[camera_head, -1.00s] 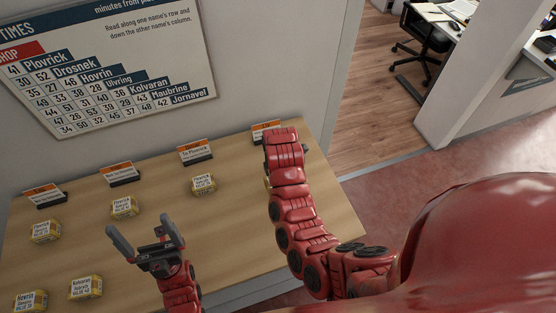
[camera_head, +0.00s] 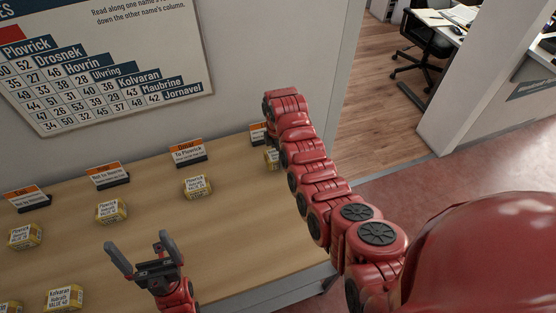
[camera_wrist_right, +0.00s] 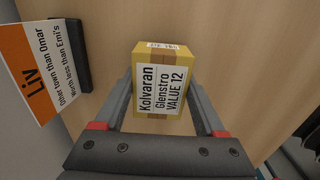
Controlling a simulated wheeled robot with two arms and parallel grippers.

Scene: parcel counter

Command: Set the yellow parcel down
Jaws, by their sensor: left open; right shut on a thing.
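The yellow parcel (camera_wrist_right: 158,80), labelled Kolvaran, Glenstro, VALUE 12, is between the fingers of my right gripper (camera_wrist_right: 160,96), which is shut on it. In the head view a part of the parcel (camera_head: 272,158) shows beside my right arm, at the far right end of the counter, in front of a sign (camera_head: 258,134). My arm hides most of that gripper there. I cannot tell whether the parcel touches the counter. In the wrist view the Liv sign (camera_wrist_right: 40,68) stands to its left. My left gripper (camera_head: 137,243) is open and empty above the front of the counter.
The wooden counter (camera_head: 240,220) carries more yellow parcels, including one before the Omar sign (camera_head: 188,152) and one (camera_head: 111,211) before the sign to its left (camera_head: 107,175). A wall chart (camera_head: 110,70) hangs behind. Bare wood lies right of centre.

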